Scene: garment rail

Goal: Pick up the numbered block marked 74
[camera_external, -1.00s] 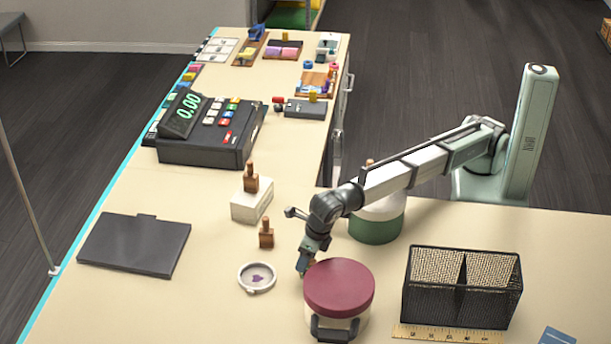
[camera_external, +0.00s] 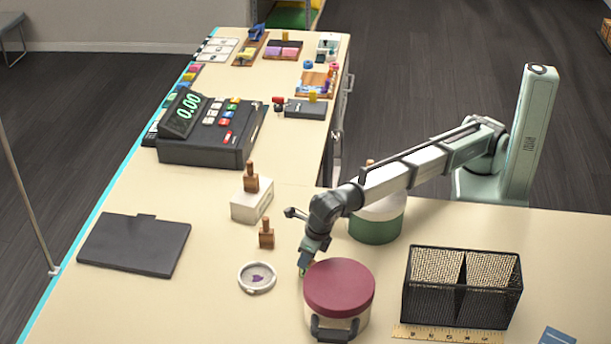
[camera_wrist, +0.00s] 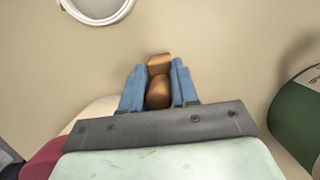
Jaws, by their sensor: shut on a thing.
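My gripper (camera_wrist: 158,78) has its blue fingers shut on a brown wooden piece (camera_wrist: 158,92) with a rounded handle and a blocky end. No number shows on this piece in the wrist view. In the external view my gripper (camera_external: 304,262) is low over the counter, just behind and left of the red-lidded round pot, and the held piece is mostly hidden there. I cannot tell if the piece touches the counter. No block with a readable 74 shows in either view.
The red-lidded pot (camera_external: 339,288) is close on the right. A white round dish (camera_external: 257,278) and a wooden stamp (camera_external: 266,234) are to the left. A green-and-white pot (camera_external: 377,221) and a black mesh basket (camera_external: 462,288) stand further right.

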